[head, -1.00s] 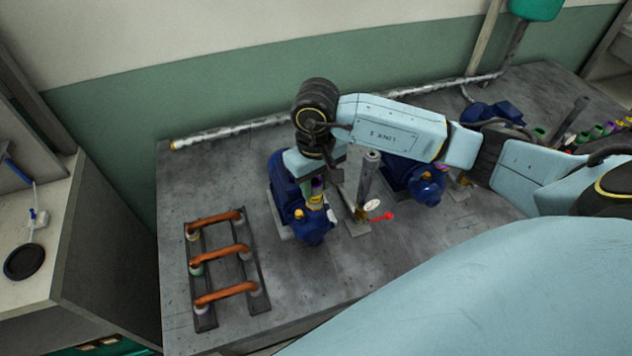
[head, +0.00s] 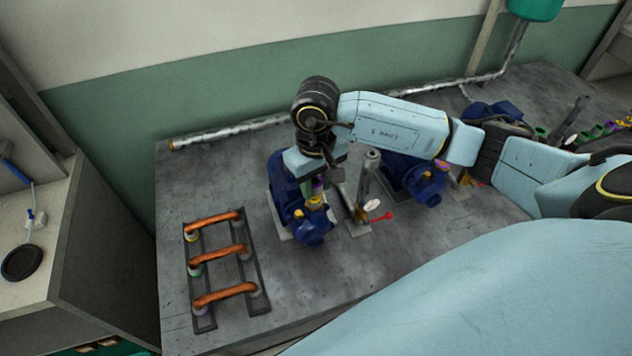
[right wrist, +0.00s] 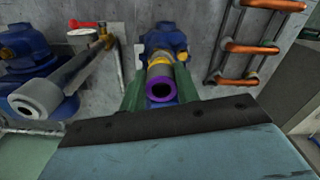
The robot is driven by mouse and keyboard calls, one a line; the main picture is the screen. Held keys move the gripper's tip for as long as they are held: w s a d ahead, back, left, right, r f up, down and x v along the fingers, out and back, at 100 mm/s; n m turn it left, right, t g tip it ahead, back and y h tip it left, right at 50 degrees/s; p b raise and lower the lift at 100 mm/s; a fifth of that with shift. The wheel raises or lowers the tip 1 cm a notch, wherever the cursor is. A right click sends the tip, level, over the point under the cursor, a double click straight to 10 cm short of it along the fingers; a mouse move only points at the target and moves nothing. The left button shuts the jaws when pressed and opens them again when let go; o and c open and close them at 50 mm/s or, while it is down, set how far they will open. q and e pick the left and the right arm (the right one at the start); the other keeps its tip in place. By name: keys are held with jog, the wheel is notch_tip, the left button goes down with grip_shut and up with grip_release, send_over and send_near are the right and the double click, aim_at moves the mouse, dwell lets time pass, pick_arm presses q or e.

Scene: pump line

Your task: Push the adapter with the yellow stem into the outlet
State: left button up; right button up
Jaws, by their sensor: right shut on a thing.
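My right gripper (head: 320,183) is shut on the adapter, a part with a purple ring end (head: 318,185) and a yellow stem (head: 315,202). In the right wrist view the purple ring (right wrist: 160,89) faces the camera between the green fingers, with the stem (right wrist: 159,70) beyond it. The stem end lies over the near part of the left blue pump (head: 312,232), which also shows in the right wrist view (right wrist: 163,38). The outlet's mouth is hidden, so I cannot tell how deep the stem sits. My left gripper is not in view.
A grey upright pipe with a gauge (head: 371,205) and red lever (head: 383,216) stands close right of the pump. A second blue pump (head: 428,187) is beyond it. A rack with copper pipes (head: 225,252) lies left. The bench front (head: 310,295) is clear.

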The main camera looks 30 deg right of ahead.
jog(key=shift+b, duration=0.35)
dwell(0.4)
jog(key=shift+f+b, duration=0.7)
jog(key=shift+b, duration=0.35)
dwell(1.0)
jog(key=o, duration=1.1)
jog(key=shift+r+p, duration=1.65)
jog(key=shift+r, duration=1.4)
notch_tip(320, 180, up, 13)
jog(key=shift+r+b, duration=0.2)
jog(key=shift+b, duration=0.2)
